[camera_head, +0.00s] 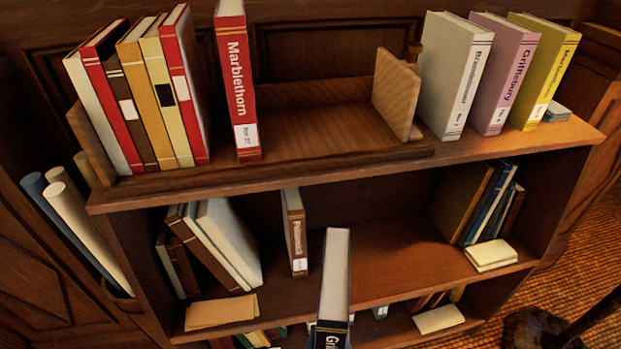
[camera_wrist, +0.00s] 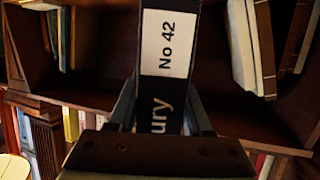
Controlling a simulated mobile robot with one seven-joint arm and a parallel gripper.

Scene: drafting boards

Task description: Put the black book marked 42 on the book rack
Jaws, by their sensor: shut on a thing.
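The black book (camera_head: 332,335) stands upright at the bottom middle of the head view, its pale page edges up and its black spine partly cut off by the frame. In the wrist view its spine label reads "No 42" on the black book (camera_wrist: 166,45), with "ury" below. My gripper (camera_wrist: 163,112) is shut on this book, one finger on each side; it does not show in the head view. The wooden book rack (camera_head: 320,125) sits on top of the bookcase. Several books fill its left end, and a red Marblethorn book (camera_head: 238,85) stands apart from them.
The rack is bare between Marblethorn and its right end panel (camera_head: 397,93). White, pink and yellow books (camera_head: 505,75) stand right of that panel. The bookcase's top edge (camera_head: 300,180) and middle shelf (camera_head: 385,265), with a brown book (camera_head: 294,232), lie beyond the held book.

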